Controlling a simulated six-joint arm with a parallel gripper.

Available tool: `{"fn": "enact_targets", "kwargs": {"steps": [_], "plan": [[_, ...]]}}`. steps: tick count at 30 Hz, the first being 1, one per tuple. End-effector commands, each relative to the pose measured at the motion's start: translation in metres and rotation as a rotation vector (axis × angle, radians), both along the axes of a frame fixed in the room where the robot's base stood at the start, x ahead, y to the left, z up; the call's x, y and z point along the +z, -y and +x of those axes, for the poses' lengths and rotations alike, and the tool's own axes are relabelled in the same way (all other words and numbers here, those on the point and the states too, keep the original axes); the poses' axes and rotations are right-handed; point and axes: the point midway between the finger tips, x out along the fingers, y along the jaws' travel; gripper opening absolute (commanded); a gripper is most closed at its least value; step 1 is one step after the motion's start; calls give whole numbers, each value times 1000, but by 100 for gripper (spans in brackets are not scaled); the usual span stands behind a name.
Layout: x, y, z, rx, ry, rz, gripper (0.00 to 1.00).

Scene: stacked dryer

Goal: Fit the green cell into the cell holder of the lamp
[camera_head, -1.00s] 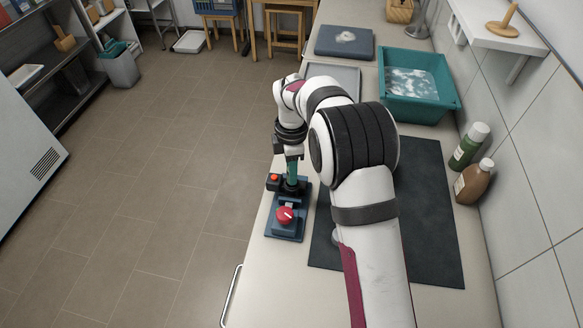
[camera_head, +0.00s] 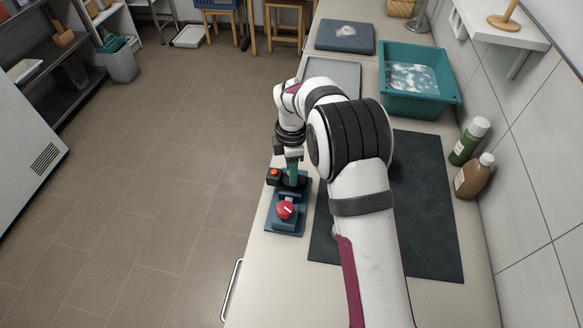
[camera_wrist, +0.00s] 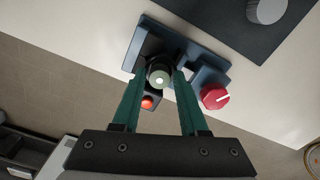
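The lamp (camera_head: 283,222) is a blue base on the counter's left side with a red knob (camera_head: 285,209) and an orange-red button (camera_head: 274,172). My gripper (camera_head: 292,180) has teal fingers and points down over the lamp's cell holder, which the fingers mostly hide. In the wrist view, the green cell (camera_wrist: 159,77) shows end-on between my fingertips (camera_wrist: 159,86), with a pale greenish top and a dark surround.
A dark mat (camera_head: 430,230) lies right of the lamp, with a grey cylinder (camera_wrist: 267,10) on it. A teal tub (camera_head: 430,112), a grey tray (camera_head: 335,72) and two bottles (camera_head: 474,176) stand farther back and right. The counter's edge is close left of the lamp.

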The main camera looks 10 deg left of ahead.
Motion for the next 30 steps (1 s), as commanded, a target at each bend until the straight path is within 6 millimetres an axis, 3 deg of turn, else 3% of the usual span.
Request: {"fn": "enact_targets", "kwargs": {"steps": [1, 3, 14, 17, 24, 30], "plan": [[-1, 0, -1, 0, -2, -1, 57], [0, 0, -1, 0, -2, -1, 66], [8, 0, 0, -1, 0, 0, 66], [28, 0, 0, -1, 2, 1, 66], [104, 0, 1, -1, 4, 1, 66], [147, 0, 0, -1, 0, 0, 66]]}}
